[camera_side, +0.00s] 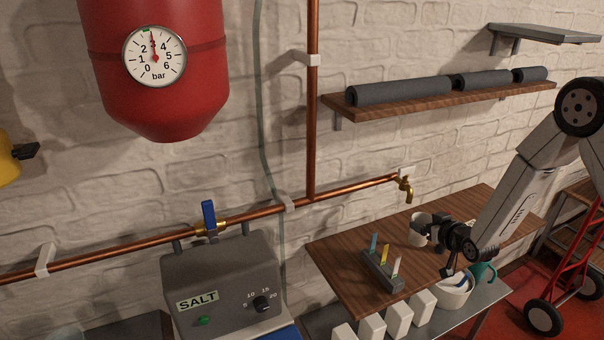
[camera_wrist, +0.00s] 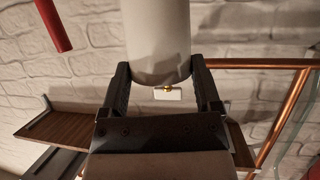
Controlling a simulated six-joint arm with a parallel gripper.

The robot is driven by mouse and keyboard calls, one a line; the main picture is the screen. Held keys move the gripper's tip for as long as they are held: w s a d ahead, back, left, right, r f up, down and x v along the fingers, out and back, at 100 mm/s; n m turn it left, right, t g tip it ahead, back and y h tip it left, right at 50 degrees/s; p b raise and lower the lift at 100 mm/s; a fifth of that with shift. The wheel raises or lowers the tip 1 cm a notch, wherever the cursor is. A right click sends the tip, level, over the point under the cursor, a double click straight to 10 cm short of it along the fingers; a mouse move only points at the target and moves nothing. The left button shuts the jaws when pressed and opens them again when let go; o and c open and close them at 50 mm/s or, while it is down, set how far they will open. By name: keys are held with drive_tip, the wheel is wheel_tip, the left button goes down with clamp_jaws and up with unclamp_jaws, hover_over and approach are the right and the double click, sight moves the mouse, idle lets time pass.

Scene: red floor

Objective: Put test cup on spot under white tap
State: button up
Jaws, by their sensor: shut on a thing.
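A plain off-white cup (camera_side: 417,230) is at the wooden table's back part, a little below and right of the brass tap. My gripper (camera_side: 430,232) is shut on it from the right. In the wrist view the cup (camera_wrist: 157,45) sits upright-looking between both fingers of my gripper (camera_wrist: 163,85). The tap (camera_side: 404,188) is brass with a white handle, at the end of the copper pipe. In the wrist view its white handle (camera_wrist: 168,96) shows just beyond the cup. No marked spot is visible. I cannot tell whether the cup touches the table.
The wooden table (camera_side: 345,270) carries a grey rack (camera_side: 383,272) with several coloured strips. A white tub (camera_side: 456,293) and a green mug (camera_side: 486,272) stand near my wrist. White boxes (camera_side: 398,320) line the lower front shelf. The table's left part is clear.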

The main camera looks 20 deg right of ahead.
drive_tip(key=w+d+f, duration=0.1)
drive_tip(key=w+f, duration=0.5)
drive_tip(key=shift+w+f, duration=0.15)
drive_tip(key=shift+w, duration=0.15)
drive_tip(key=shift+w+d+f, duration=0.1)
drive_tip(key=shift+w+f, duration=0.1)
drive_tip(key=shift+f, duration=1.65)
drive_tip(key=o, duration=1)
drive_tip(key=shift+f, duration=0.1)
drive_tip(key=shift+s, duration=0.1)
